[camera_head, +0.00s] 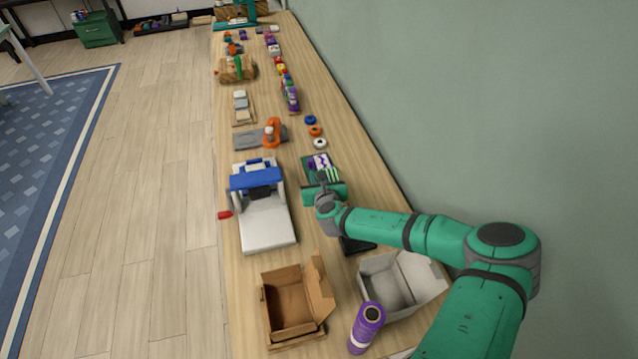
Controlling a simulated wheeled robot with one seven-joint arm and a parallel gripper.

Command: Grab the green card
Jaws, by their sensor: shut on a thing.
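My gripper (325,184) is over the bench, at the near edge of a small dark green holder (308,170). The holder has flat purple, white and bright green pieces in it. The green card (333,173) shows only as narrow bright green strips just beyond my gripper. My gripper is shut on it, but the fingertips are small and mostly hidden by the gripper body. I cannot tell whether the card is clear of the holder.
A white and blue machine (265,220) stands close on the left. An open cardboard box (290,312), a grey box (385,290) and a purple can (367,325) stand nearer. Coloured rings (316,131) and an orange clamp (272,131) lie beyond. The wall (480,110) borders the bench's right side.

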